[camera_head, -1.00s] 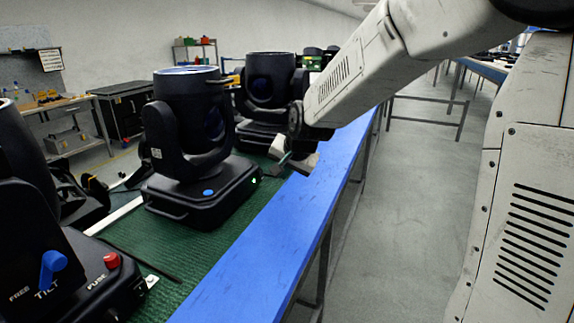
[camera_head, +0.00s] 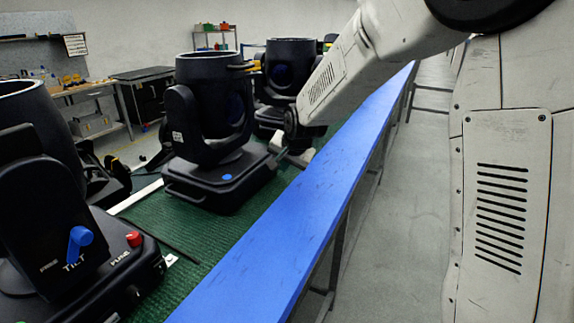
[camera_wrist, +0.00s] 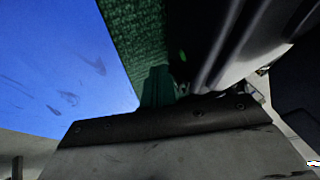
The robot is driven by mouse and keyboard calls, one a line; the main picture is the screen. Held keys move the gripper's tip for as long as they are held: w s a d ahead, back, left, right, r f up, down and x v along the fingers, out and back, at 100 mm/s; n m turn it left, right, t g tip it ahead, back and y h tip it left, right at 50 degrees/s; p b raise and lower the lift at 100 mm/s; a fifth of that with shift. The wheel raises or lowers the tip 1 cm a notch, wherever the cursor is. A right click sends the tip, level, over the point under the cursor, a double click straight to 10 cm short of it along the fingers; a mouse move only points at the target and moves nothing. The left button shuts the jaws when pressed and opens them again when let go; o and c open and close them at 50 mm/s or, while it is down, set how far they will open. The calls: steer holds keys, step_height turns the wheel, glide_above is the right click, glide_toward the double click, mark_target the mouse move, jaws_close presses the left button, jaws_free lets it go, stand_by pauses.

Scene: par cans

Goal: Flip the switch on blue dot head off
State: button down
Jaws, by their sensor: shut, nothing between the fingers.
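The blue dot head (camera_head: 212,112) is a black moving-head lamp standing upright on a green mat, with a blue dot (camera_head: 227,177) on its base. My gripper (camera_head: 283,150) is shut and empty at the right end of that base, overlapping its edge in the head view; I cannot tell whether they touch. I cannot make out the switch in either view. The wrist view shows a dark body (camera_wrist: 215,45) close by at the right, too near and dark to identify.
The green mat (camera_head: 190,255) lies on a table with a blue edge (camera_head: 290,215). Another lamp (camera_head: 290,68) stands behind. A nearer one with a blue TILT lever (camera_head: 80,237) and red FUSE cap (camera_head: 133,239) stands front left. The floor (camera_head: 405,200) at the right is clear.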

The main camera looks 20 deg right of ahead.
steer(key=shift+r, duration=0.1)
steer(key=shift+r, duration=0.75)
steer(key=shift+s+d, duration=0.15)
steer(key=shift+d, duration=0.05)
steer(key=s+d, duration=0.1)
steer(key=s+d+r, duration=0.1)
steer(key=s+d, duration=0.1)
steer(key=shift+s+r, duration=0.15)
steer(key=shift+r, duration=0.2)
steer(key=v, duration=0.8)
steer(key=shift+s+a+r, duration=0.2)
steer(key=shift+r, duration=0.05)
